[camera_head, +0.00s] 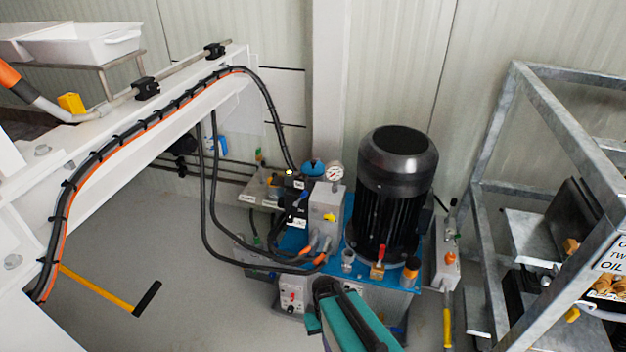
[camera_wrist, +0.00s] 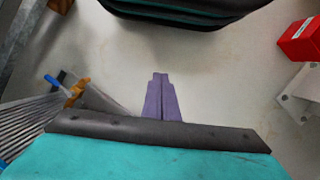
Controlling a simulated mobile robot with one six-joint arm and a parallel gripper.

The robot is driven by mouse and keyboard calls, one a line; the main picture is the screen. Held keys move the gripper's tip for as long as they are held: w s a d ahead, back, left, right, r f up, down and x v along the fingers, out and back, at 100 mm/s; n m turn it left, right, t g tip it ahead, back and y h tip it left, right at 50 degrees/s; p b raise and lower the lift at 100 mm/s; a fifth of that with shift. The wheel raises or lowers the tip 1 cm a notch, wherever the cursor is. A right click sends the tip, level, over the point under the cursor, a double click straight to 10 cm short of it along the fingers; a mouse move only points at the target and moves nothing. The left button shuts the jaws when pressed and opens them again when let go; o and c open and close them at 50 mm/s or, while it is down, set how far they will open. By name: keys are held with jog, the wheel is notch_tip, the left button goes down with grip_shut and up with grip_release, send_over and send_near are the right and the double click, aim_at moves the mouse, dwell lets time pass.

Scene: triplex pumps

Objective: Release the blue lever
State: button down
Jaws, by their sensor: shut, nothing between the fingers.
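In the wrist view, a small blue lever (camera_wrist: 52,80) shows at the left, beside a yellow-orange fitting (camera_wrist: 75,93). My gripper (camera_wrist: 160,76) is in the middle of that view, its two purple fingers together and empty. It is apart from the blue lever, which lies to its left in the picture. In the head view, a blue handle (camera_head: 222,145) shows near the pipes on the back wall; I cannot tell whether it is the same lever. My gripper's fingers are hidden in the head view.
A black motor (camera_head: 390,195) stands on a blue pump unit with hoses, gauge and small valves. A white beam (camera_head: 130,140) with cables crosses the left. A grey metal frame (camera_head: 560,110) stands at the right. A red box (camera_wrist: 300,40) is at the wrist view's right.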

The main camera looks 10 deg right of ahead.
jog(key=s+r+g+p, duration=0.1)
jog(key=s+r+p, duration=0.5)
jog(key=r+p, duration=0.5)
jog(key=s+r+g+p, duration=0.1)
jog(key=s+r+p, duration=0.6)
jog(key=r+p, duration=0.4)
jog(key=p, duration=0.6)
jog(key=shift+r, duration=0.15)
